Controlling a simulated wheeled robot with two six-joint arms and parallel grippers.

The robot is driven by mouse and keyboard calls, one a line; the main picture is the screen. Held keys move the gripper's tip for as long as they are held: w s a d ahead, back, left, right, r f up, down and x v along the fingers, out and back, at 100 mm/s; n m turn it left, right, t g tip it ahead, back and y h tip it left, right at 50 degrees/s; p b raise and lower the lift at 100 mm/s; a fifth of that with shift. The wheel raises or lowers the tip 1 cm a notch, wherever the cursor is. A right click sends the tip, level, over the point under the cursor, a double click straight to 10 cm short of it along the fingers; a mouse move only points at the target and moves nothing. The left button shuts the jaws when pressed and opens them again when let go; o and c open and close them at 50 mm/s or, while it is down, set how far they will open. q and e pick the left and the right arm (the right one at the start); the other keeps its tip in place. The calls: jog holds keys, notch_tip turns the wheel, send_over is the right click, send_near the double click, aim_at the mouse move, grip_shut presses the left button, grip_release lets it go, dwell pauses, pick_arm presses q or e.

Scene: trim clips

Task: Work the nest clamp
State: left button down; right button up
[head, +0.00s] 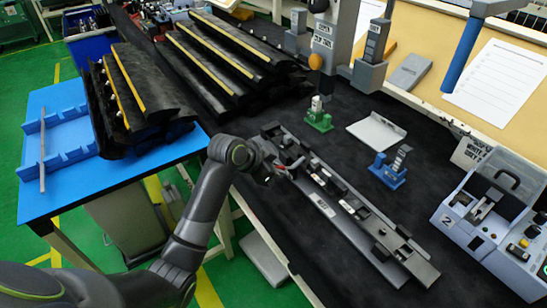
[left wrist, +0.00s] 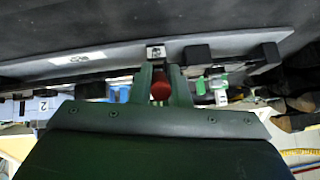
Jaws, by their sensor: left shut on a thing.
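The nest (head: 322,205) is a long grey fixture with black blocks, lying diagonally on the black bench top. The nest's grey edge (left wrist: 110,58) runs across the left wrist view. My right gripper is not in view.
A green fixture (head: 319,116), a blue fixture (head: 389,168) and a light grey plate (head: 376,132) stand behind the nest. A grey device (head: 463,225) is at the right. Black trim parts (head: 225,55) are stacked at the back left. A blue table (head: 110,180) stands at the left.

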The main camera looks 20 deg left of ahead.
pick_arm(q)
jog(key=g+p, duration=0.1)
jog(key=p, duration=0.1)
jog(key=r+y+p, duration=0.1)
jog(key=p, duration=0.1)
jog(key=w+r+g+y+p, duration=0.1)
jog(key=p, duration=0.1)
jog(key=shift+d+r+g+p, duration=0.15)
jog(key=shift+d+g+p, duration=0.15)
jog(key=shift+d, duration=0.1)
jog(key=shift+w+d+g+y+p, duration=0.15)
jog(key=shift+g+y+p, duration=0.3)
jog(key=shift+p, duration=0.4)
jog(key=c, duration=1.4)
grip_release()
